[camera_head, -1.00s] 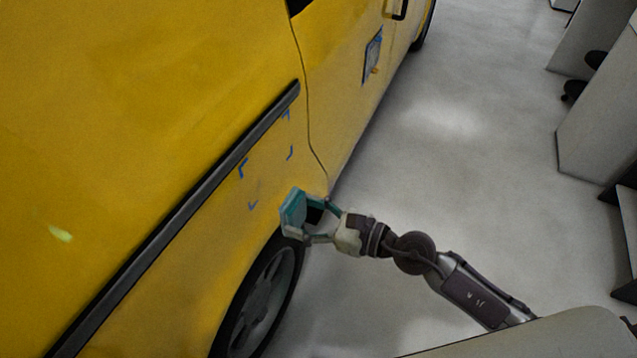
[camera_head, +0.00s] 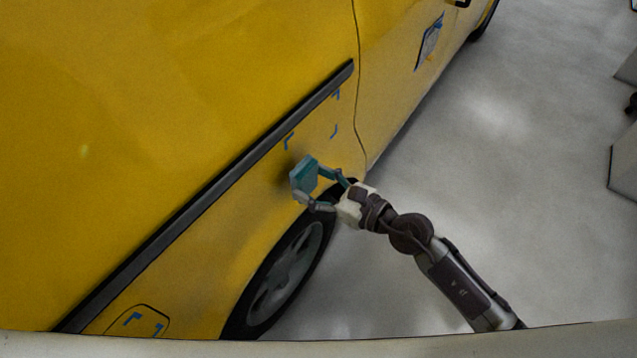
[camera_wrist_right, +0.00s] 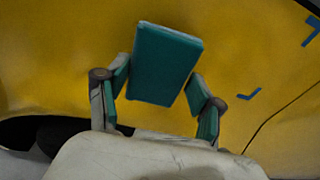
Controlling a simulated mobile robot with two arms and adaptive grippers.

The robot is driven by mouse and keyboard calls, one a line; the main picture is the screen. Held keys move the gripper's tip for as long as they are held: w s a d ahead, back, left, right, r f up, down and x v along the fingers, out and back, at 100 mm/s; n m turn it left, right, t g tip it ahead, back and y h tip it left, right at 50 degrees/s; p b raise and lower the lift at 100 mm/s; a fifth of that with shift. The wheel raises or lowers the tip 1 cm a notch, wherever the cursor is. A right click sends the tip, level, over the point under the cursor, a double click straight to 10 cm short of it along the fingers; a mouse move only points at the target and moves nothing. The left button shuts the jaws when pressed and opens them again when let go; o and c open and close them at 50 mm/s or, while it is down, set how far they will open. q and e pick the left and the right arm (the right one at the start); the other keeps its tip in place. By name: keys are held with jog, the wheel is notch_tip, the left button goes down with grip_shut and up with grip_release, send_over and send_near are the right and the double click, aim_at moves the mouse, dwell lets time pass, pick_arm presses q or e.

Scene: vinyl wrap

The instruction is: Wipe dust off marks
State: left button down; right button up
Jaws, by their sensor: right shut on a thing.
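My right gripper (camera_head: 324,187) is shut on a teal block-like wiping pad (camera_head: 304,175), held in front of the yellow van's side (camera_head: 220,110), just above the wheel arch. In the right wrist view the pad (camera_wrist_right: 165,64) sits between the two fingers, with the yellow panel behind it. I cannot tell whether the pad touches the panel. Blue corner marks (camera_head: 289,141) show on the panel above and right of the pad; the lower left corner of that group is hidden behind the pad. More blue marks (camera_head: 132,319) lie on the flap at the lower left. My left gripper is not in view.
A black trim strip (camera_head: 215,190) runs along the van above the wheel (camera_head: 285,270). A blue-marked patch (camera_head: 429,42) is on the door further along. Grey floor (camera_head: 480,190) to the right is open, with pale furniture (camera_head: 625,160) at the far right edge.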

jog(key=shift+p+x, duration=0.3)
jog(key=shift+x, duration=0.65)
dwell(0.4)
jog(key=shift+w+r, duration=0.1)
jog(key=shift+w+d+b, duration=0.4)
jog(key=shift+b, duration=0.05)
jog(key=shift+w+r+p, duration=0.2)
jog(key=shift+w+p, duration=0.1)
jog(key=shift+p, duration=0.15)
jog(key=shift+s+a+p, duration=0.4)
jog(key=shift+s+p, duration=0.05)
jog(key=shift+s, duration=0.1)
jog(key=shift+s+a+f, duration=0.15)
jog(key=shift+s, duration=0.05)
